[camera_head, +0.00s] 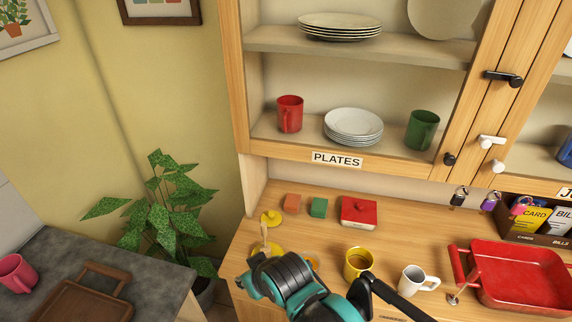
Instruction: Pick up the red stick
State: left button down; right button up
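I cannot make out a red stick anywhere in the head view. A teal and black part of one of my arms (300,285) rises from the bottom edge over the front of the wooden counter (425,245). It hides part of the counter and a yellow item (275,248) behind it. I cannot tell which arm it is. No gripper fingertips show clearly, and no object is seen held.
A yellow mug (358,263), a white mug (412,281) and a red tray (520,278) stand on the counter. A red box (358,212) and small orange (292,203) and green (318,207) blocks sit behind. The cupboard above holds plates (353,127).

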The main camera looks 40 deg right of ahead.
aim_at(452, 299)
jog(key=z, duration=2.95)
